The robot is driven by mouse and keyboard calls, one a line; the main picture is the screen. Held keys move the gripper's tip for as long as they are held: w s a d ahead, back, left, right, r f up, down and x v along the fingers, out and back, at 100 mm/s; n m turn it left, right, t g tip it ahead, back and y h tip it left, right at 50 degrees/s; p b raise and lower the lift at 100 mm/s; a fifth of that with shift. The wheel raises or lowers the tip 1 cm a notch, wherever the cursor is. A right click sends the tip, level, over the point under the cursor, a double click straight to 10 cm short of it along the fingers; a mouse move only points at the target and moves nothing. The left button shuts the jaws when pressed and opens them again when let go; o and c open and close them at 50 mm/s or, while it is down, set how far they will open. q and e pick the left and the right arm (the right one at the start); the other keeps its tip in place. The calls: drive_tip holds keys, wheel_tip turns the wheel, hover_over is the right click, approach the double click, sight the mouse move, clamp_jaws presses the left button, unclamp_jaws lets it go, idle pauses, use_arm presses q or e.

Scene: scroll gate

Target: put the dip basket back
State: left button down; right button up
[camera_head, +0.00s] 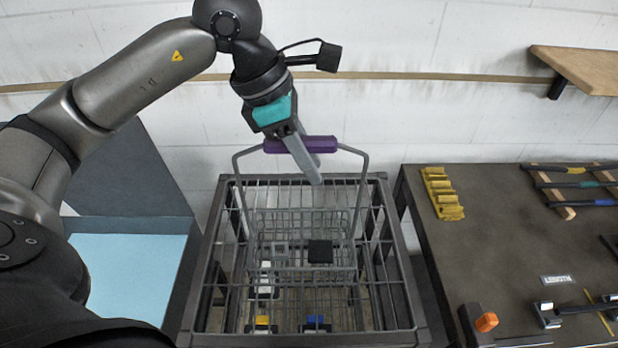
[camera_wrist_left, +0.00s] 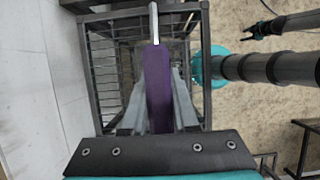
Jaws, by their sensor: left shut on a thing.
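My left gripper (camera_head: 303,160) is shut on the purple handle (camera_head: 328,145) of the wire dip basket (camera_head: 258,224). The handle also fills the middle of the left wrist view (camera_wrist_left: 158,88), between the grey fingers. The basket hangs upright within the outline of a dark wire-sided frame (camera_head: 226,220); I cannot tell how deep it sits. A black block (camera_head: 320,251) shows at the basket.
An open blue-grey tank (camera_head: 130,268) with a light blue inside stands left of the frame. Small pieces with yellow and blue tops (camera_head: 315,322) lie low in the frame. A dark workbench (camera_head: 500,240) with yellow pieces and tools stands right. A wooden shelf (camera_head: 580,68) juts out above it.

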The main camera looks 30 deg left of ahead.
use_arm(q)
drive_tip(key=shift+f, duration=1.9)
drive_tip(key=shift+f+b, duration=0.15)
drive_tip(key=shift+b, duration=0.15)
drive_tip(key=c, duration=0.7)
unclamp_jaws()
drive_tip(key=v, duration=1.2)
